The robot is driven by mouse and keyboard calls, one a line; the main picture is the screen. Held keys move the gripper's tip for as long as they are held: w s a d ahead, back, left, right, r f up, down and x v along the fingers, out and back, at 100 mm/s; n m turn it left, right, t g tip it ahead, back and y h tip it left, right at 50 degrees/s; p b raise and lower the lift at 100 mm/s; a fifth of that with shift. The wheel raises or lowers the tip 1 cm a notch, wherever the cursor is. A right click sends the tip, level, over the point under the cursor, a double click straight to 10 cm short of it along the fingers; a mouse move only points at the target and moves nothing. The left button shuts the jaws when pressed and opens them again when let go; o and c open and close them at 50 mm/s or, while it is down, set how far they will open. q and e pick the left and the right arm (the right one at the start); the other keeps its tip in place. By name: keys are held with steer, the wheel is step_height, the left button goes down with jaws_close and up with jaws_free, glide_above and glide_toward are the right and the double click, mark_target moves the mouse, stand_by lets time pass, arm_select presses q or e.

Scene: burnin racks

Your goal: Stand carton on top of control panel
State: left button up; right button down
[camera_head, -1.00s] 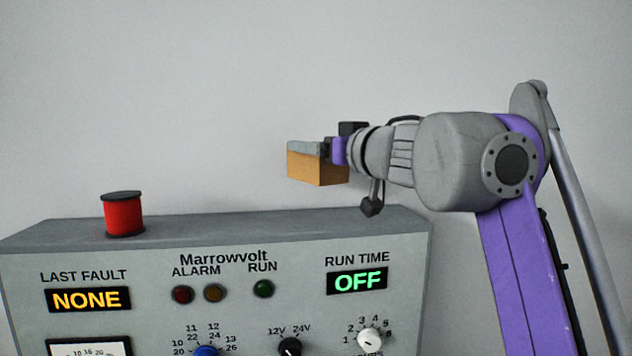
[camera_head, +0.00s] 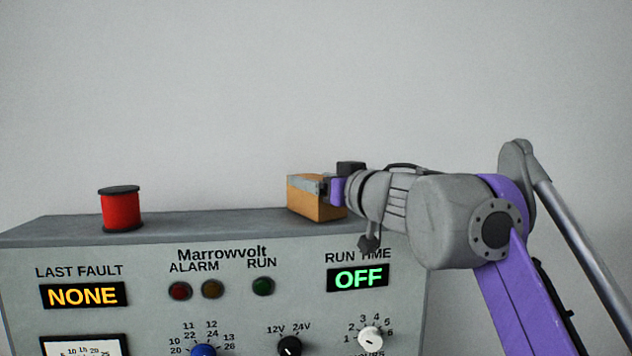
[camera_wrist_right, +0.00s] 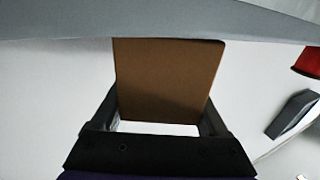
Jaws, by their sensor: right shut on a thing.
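The carton (camera_head: 318,207) is a small brown box at the right part of the top of the grey control panel (camera_head: 60,233). My right gripper (camera_head: 308,185) is shut on the carton, with a grey finger across its upper near side. The carton looks upright, with its bottom at the level of the panel's top surface; I cannot tell for sure whether it touches. In the right wrist view the brown face of the carton (camera_wrist_right: 167,80) shows between the gripper's fingers. My left gripper is not in view.
A red spool (camera_head: 121,209) with dark ends stands on the panel's top to the left; it also shows at the edge of the right wrist view (camera_wrist_right: 309,62). The panel top between spool and carton is clear. A plain wall is behind.

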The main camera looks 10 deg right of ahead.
steer(key=shift+w+f, duration=0.1)
steer(key=shift+f, duration=0.1)
steer(key=shift+c, duration=1.4)
jaws_free()
steer(key=shift+o, duration=1.4)
steer(key=shift+s, duration=0.25)
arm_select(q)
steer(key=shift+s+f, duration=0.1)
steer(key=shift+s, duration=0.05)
arm_select(e)
steer(key=shift+w+r, duration=0.1)
steer(key=shift+r, duration=0.2)
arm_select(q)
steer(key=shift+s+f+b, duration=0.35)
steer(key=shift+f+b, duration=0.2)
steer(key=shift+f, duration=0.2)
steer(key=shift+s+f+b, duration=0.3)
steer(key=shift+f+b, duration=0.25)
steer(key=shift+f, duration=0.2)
arm_select(e)
steer(key=v, duration=1.2)
steer(key=shift+f, duration=0.15)
